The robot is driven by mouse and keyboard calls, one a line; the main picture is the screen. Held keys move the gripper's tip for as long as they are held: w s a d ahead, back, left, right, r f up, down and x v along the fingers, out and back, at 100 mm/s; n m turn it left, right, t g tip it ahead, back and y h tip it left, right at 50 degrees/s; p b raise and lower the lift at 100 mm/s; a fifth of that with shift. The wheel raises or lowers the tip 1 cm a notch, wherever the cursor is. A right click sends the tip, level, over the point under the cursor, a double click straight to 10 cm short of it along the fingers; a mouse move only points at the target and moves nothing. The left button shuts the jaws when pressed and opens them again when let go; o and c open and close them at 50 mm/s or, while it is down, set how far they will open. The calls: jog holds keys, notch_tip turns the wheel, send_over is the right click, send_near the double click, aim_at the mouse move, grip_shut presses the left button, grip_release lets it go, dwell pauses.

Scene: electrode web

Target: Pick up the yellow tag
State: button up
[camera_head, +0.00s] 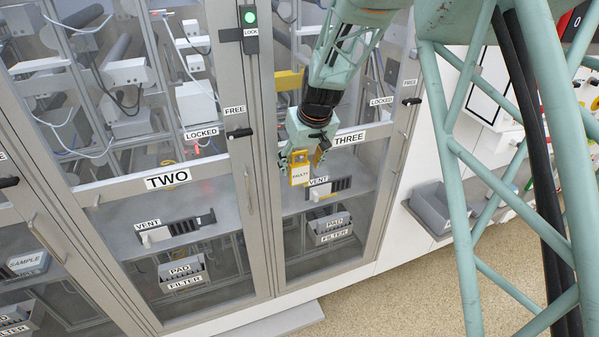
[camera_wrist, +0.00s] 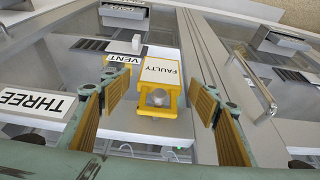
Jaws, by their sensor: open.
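The yellow tag (camera_head: 300,174) has a white face reading FAULTY and is at the front of cabinet THREE. In the wrist view, the tag (camera_wrist: 161,78) stands just beyond and between the fingertips, with a round grey part in its yellow frame. My gripper (camera_head: 304,157) is open, with one padded finger on each side of the tag. In the wrist view, gaps show between the tag and both fingers of my gripper (camera_wrist: 165,92). What the tag hangs on is not clear.
Cabinet THREE's label (camera_head: 350,138) and VENT slider (camera_head: 328,188) are close to my gripper. Cabinet TWO's label (camera_head: 168,179) is to the left. A door handle (camera_head: 249,190) and frame posts stand nearby. A grey bin (camera_head: 432,207) is at the right, above open floor.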

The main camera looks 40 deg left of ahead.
aim_at(301, 165)
jog(key=shift+x, duration=1.65)
jog(key=c, duration=1)
